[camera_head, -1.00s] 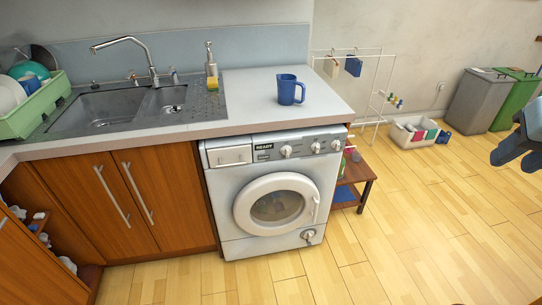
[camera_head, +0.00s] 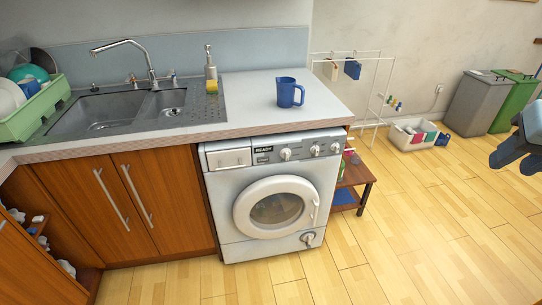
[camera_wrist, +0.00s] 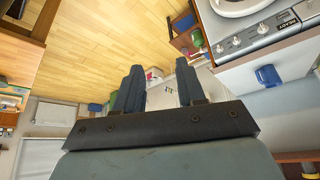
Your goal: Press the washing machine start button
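The white washing machine (camera_head: 270,235) stands under the counter, its round door shut. Its control panel (camera_head: 299,149) along the top has a small display reading "READY" (camera_head: 263,149) and several round knobs. I cannot tell which part is the start button. In the wrist view the panel (camera_wrist: 262,36) shows at the upper right, apart from my gripper. My gripper (camera_wrist: 158,78) is open and empty, its two dark fingers spread. In the head view my gripper (camera_head: 505,155) is at the far right edge, well away from the machine.
A blue jug (camera_head: 289,93) stands on the counter (camera_head: 250,112) above the machine. A small wooden shelf table (camera_head: 352,178) is just right of the machine. A basket (camera_head: 412,137) and bins (camera_head: 478,103) are farther back. The floor in front is clear.

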